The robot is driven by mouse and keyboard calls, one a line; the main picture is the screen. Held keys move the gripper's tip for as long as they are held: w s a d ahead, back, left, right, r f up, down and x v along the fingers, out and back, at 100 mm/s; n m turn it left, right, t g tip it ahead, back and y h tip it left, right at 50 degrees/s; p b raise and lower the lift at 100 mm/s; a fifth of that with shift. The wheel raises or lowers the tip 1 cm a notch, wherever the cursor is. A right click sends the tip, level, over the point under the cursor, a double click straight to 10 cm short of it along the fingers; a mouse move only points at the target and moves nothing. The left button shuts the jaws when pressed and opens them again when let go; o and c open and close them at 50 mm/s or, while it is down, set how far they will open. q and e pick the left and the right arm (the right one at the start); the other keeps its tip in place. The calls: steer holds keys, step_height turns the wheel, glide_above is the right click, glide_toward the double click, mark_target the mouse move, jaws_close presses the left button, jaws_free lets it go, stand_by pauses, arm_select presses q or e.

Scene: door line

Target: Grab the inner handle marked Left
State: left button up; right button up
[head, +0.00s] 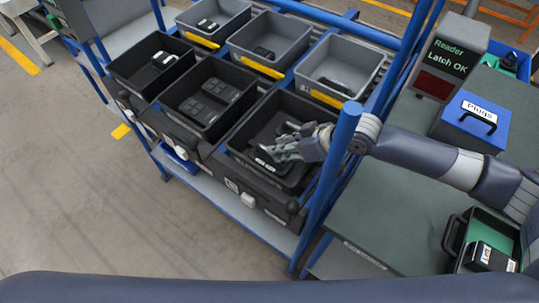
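A black part with a white label reading Left (487,255) lies in a green-lined black tray (452,236) at the lower right. My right gripper (277,139) reaches left, past the blue post, over the front right black bin (237,150). Its fingers look spread, with no part clearly held between them. Dark parts (266,165) lie in that bin below the fingers; the gripper partly hides them, and I cannot read any marking there. My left gripper is not in view.
The blue rack holds several more bins with dark parts, including a middle black bin (240,92). A blue post (342,140) stands close to my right wrist. A blue Plugs box (470,120) and a reader showing Latch OK (446,62) stand on the right bench.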

steer(key=x, duration=0.2)
steer(key=p+x, duration=0.1)
steer(key=x, duration=0.1)
steer(key=shift+w+a+r, duration=0.1)
steer(key=shift+a+r, duration=0.1)
steer(key=shift+a, duration=0.1)
steer(key=shift+w+a+f, duration=0.15)
steer(key=shift+a+f, duration=0.1)
steer(key=shift+f, duration=0.1)
jaws_close()
